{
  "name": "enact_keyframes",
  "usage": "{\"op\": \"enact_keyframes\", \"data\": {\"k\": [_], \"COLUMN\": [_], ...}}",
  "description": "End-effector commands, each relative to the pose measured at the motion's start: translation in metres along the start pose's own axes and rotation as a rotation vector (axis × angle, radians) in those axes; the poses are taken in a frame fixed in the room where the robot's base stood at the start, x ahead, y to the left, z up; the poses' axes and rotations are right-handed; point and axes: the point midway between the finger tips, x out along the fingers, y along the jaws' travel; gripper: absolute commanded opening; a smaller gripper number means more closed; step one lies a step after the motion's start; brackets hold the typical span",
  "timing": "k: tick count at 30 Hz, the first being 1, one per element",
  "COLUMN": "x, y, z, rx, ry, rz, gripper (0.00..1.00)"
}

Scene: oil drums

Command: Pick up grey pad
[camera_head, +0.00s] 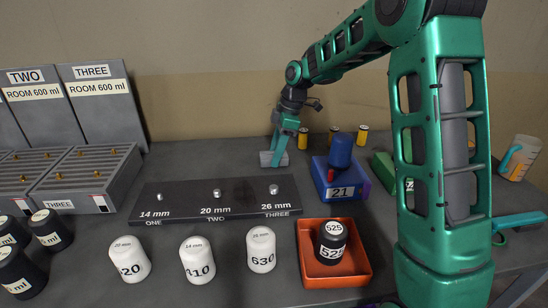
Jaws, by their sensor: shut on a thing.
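The grey pad (265,159) is a small light grey block at the back middle of the table, behind the dark peg board. My gripper (279,154) reaches down from above and is shut on the pad, with its teal fingers covering part of it. I cannot tell whether the pad touches the table or hangs just above it.
The peg board (170,211) lies in front, with white cylinders nearer. An orange tray (306,276) holds a black cylinder (332,243). A blue box (325,177) with a blue cylinder (341,152) stands right of my gripper. Yellow cans (333,134) stand behind; grey racks (75,180) stand left.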

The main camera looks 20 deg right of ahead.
Motion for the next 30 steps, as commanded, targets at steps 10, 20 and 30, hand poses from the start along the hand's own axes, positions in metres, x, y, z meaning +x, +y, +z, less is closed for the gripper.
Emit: {"op": "enact_keyframes", "data": {"k": [10, 20, 30], "x": [-0.048, -0.068, -0.076], "y": [-0.011, -0.037, -0.047], "z": [-0.041, -0.107, -0.132], "rx": [-0.006, -0.004, -0.002], "ry": [0.001, 0.000, 0.000], "rz": [0.002, 0.001, 0.000], "gripper": [0.21, 0.21, 0.21]}}
